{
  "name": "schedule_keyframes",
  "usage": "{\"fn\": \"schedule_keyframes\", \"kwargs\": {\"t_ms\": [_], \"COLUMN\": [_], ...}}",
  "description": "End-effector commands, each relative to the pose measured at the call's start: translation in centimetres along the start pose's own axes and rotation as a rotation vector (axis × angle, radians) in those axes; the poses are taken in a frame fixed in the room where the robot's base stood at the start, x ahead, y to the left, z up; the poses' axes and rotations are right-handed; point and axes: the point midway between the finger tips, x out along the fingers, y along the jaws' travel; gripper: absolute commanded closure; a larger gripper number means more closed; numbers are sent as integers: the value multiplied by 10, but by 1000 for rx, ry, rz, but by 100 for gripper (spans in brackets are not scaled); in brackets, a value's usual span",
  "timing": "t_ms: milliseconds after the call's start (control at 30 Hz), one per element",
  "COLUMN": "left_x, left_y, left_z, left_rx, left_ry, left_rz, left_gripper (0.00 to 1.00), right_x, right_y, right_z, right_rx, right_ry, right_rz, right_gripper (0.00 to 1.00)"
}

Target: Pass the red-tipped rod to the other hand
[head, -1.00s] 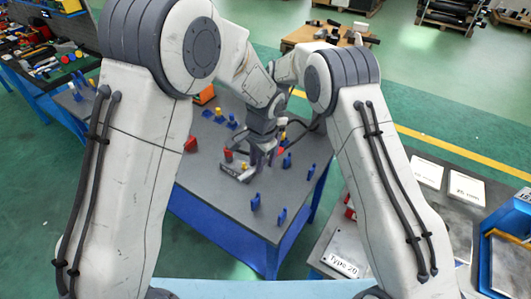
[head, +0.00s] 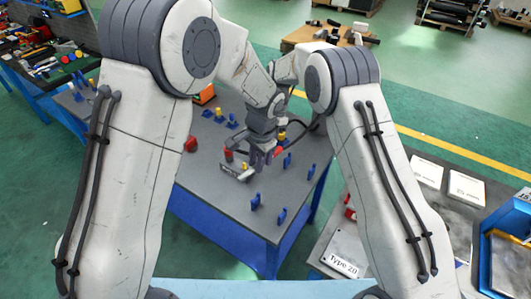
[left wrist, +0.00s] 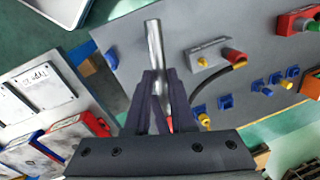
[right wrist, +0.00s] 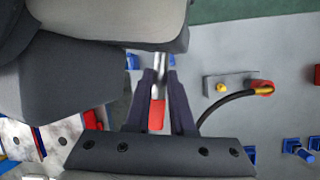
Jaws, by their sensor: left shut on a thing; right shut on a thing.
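The red-tipped rod is a thin silver bar with a red end. In the left wrist view its silver shaft (left wrist: 154,45) sticks out past my left gripper (left wrist: 158,80), whose fingers are closed on it. In the right wrist view the rod's red tip (right wrist: 157,115) lies between the fingers of my right gripper (right wrist: 160,80), with silver shaft beyond them. Both grippers hold the rod above the table. In the head view my left gripper (head: 262,157) shows over the middle of the table, and my right gripper is mostly hidden behind the left wrist.
The grey table (head: 225,210) carries several blue stands, such as one near the front (head: 256,202). A grey block with a red knob and black cable (left wrist: 210,55) lies close to the rod. A red object (head: 190,144) sits at the table's left. A side bench (head: 340,255) is at right.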

Motion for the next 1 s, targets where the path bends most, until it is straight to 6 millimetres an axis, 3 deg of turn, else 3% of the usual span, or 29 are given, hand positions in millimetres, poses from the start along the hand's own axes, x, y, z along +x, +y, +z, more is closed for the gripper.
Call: {"fn": "schedule_keyframes", "kwargs": {"t_ms": [800, 833, 900, 1000], "left_x": [-1, -1, -1, -1], "left_y": [4, 4, 4, 3], "left_z": [-2, -2, -2, -1], "left_rx": [4, 4, 4, 3], "left_ry": [4, 4, 4, 3], "left_rz": [5, 5, 4, 3], "left_gripper": [100, 66, 43, 43], "right_x": [-2, -3, -3, -2], "right_y": [-6, -6, -6, -5], "right_z": [2, 2, 2, 2], "right_rx": [-3, -3, -3, -2], "right_ry": [4, 4, 4, 3], "right_rz": [-21, -22, -19, -16], "right_gripper": [100, 100, 100, 100]}}
